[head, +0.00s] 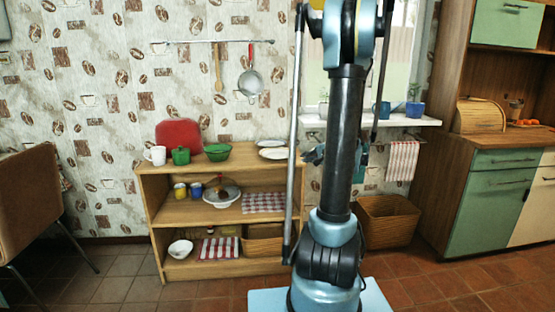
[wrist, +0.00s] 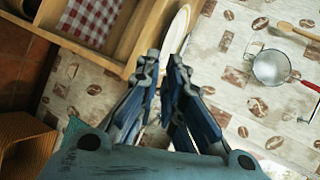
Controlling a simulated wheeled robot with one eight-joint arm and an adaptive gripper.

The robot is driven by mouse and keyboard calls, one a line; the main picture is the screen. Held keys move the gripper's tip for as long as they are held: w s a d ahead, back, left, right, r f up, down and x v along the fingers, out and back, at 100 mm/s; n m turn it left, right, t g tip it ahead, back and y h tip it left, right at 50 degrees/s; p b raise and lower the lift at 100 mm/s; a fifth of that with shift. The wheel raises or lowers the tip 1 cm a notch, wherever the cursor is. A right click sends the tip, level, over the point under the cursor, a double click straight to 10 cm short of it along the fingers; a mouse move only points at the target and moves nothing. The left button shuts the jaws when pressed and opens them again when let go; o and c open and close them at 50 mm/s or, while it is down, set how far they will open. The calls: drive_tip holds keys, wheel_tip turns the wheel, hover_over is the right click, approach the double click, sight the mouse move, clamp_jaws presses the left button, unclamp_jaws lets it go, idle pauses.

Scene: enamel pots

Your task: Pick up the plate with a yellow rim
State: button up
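Two white plates lie near the right end of the shelf unit's top in the head view: a rear plate (head: 272,143) and a front plate (head: 272,154). Their rim colours are too small to tell there. In the wrist view a pale plate (wrist: 176,32) with a yellowish edge shows edge-on, just beyond the fingertips. My gripper (wrist: 164,62) has a narrow gap between its fingers and no clear hold on anything. In the head view my gripper (head: 314,155) is right of the plates, partly hidden by my arm.
The wooden shelf unit (head: 165,183) also carries a white mug (head: 155,155), a green mug (head: 180,156), a green bowl (head: 217,152) and a red board (head: 179,134). A strainer (head: 250,82) hangs on the wall. A windowsill (head: 400,121) with pots is at right.

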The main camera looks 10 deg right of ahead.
drive_tip(key=w+d, duration=0.1)
drive_tip(key=d, duration=0.1)
approach(291, 162)
drive_tip(key=shift+m+t, duration=0.4)
drive_tip(key=x, duration=0.3)
drive_tip(key=r+x, duration=0.1)
drive_tip(key=x, duration=0.5)
drive_tip(key=shift+w+a+r, duration=0.25)
drive_tip(key=shift+w+a, duration=0.1)
drive_tip(key=shift+w, duration=0.15)
clamp_jaws()
drive_tip(key=shift+r, duration=0.15)
